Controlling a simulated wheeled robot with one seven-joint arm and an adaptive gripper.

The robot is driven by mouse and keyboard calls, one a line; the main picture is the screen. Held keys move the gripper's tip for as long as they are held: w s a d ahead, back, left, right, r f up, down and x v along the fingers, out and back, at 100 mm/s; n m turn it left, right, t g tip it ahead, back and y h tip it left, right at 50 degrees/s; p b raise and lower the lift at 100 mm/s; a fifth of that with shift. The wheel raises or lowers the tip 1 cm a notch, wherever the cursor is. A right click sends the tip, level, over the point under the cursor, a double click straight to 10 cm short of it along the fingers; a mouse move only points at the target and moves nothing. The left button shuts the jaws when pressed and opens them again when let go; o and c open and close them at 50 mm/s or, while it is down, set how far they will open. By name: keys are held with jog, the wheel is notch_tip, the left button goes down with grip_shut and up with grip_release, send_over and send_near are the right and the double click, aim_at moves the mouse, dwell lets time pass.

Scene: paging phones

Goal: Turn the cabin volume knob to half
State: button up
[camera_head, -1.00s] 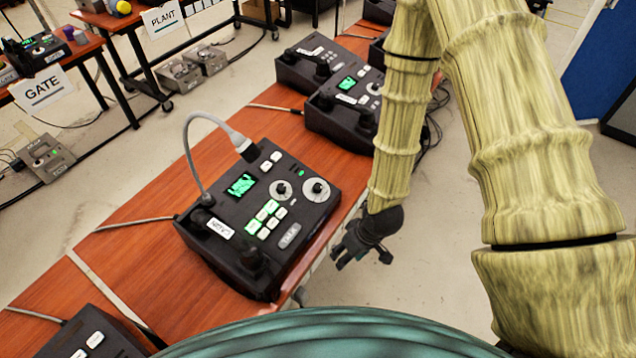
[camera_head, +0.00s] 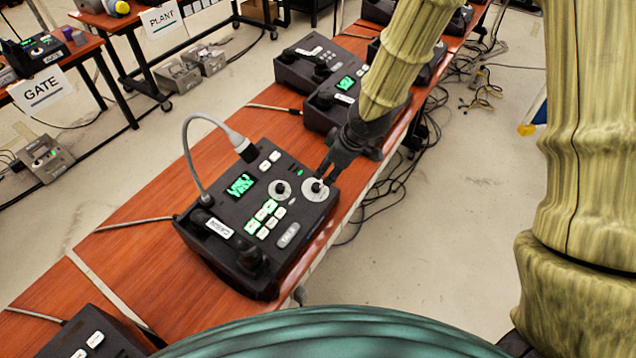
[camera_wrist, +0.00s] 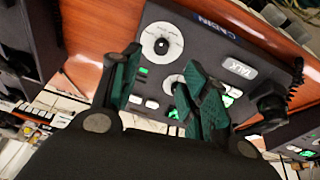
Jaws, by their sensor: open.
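The dark cabin phone (camera_head: 262,225) with a "CABIN" label sits on the wooden table. Its top has two round knobs with pale dials: a larger one (camera_head: 316,190) at the right corner and a smaller one (camera_head: 280,189) left of it. I cannot read which is the volume knob. My gripper (camera_head: 323,178) is open, with its fingertips just above the larger knob; contact cannot be told. In the wrist view the larger knob (camera_wrist: 161,45) shows beyond the gap between the green fingers (camera_wrist: 165,85). The smaller knob (camera_wrist: 172,84) is partly hidden by a finger.
A coiled-cord handset lies along the phone's left side, and a grey gooseneck microphone (camera_head: 187,135) arches over its back. Lit buttons (camera_head: 265,215) and a green screen (camera_head: 240,186) are beside the knobs. Other phones (camera_head: 310,62) stand farther along the table (camera_head: 130,240).

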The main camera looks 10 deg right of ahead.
aim_at(316, 185)
jog(key=shift+p+x, duration=0.95)
jog(key=shift+x, duration=4.15)
grip_shut()
